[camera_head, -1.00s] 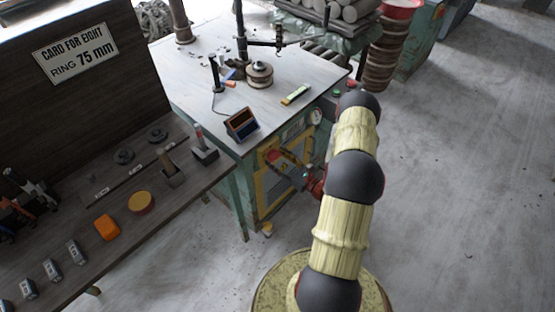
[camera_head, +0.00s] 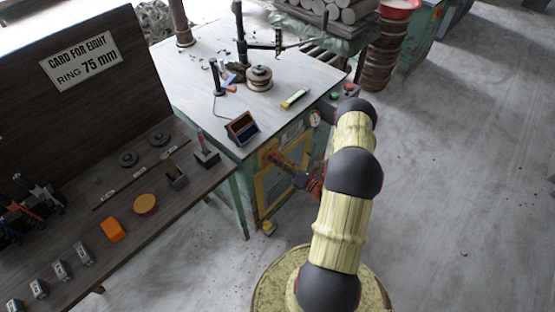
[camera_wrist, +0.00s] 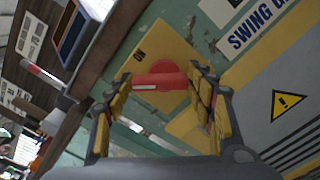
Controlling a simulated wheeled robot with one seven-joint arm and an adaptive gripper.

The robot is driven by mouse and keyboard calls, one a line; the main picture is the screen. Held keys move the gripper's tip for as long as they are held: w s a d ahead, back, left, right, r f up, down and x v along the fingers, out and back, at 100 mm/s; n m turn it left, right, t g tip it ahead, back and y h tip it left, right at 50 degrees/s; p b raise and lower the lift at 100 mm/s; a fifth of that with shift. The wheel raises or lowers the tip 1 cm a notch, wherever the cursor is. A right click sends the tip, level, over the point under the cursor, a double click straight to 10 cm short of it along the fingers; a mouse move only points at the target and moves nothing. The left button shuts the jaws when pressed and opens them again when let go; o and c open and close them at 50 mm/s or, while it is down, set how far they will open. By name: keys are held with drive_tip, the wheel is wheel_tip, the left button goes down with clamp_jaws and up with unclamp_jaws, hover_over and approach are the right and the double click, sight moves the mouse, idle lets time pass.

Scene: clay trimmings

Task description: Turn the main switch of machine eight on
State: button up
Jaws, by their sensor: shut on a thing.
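The red main switch handle (camera_wrist: 160,81) sits on a yellow plate (camera_wrist: 160,45) marked "ON" in the wrist view. My gripper (camera_wrist: 168,88) has its yellow-padded fingers on both sides of the handle and is shut on it. The handle lies crosswise between the pads, with a white line along it. Any other marking on the plate is hidden by the fingers or too blurred to read. In the head view my gripper (camera_head: 285,165) reaches the front of the green machine (camera_head: 245,195) beside its yellow-framed panel.
The machine's pale top (camera_head: 190,65) carries a spindle, a small dark box (camera_head: 242,127) and a green-yellow block (camera_head: 295,98). A dark bench (camera_head: 150,235) with tools and a card reading "CARD FOR EIGHT" (camera_head: 80,57) stands at left. Grey floor (camera_head: 450,200) is clear at right.

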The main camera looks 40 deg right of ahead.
drive_tip(key=shift+d+m+p, duration=0.15)
drive_tip(key=shift+m+p, duration=0.3)
drive_tip(key=shift+m, duration=1.65)
drive_tip(key=shift+d+m+p, duration=0.15)
drive_tip(key=shift+m+p, duration=0.3)
drive_tip(key=shift+m, duration=1.65)
drive_tip(key=o, duration=1.2)
drive_tip(key=shift+f, duration=0.1)
drive_tip(key=shift+c, duration=0.2)
drive_tip(key=shift+s, duration=0.1)
drive_tip(key=s+d, duration=0.1)
drive_tip(key=s, duration=1)
drive_tip(key=shift+s, duration=0.4)
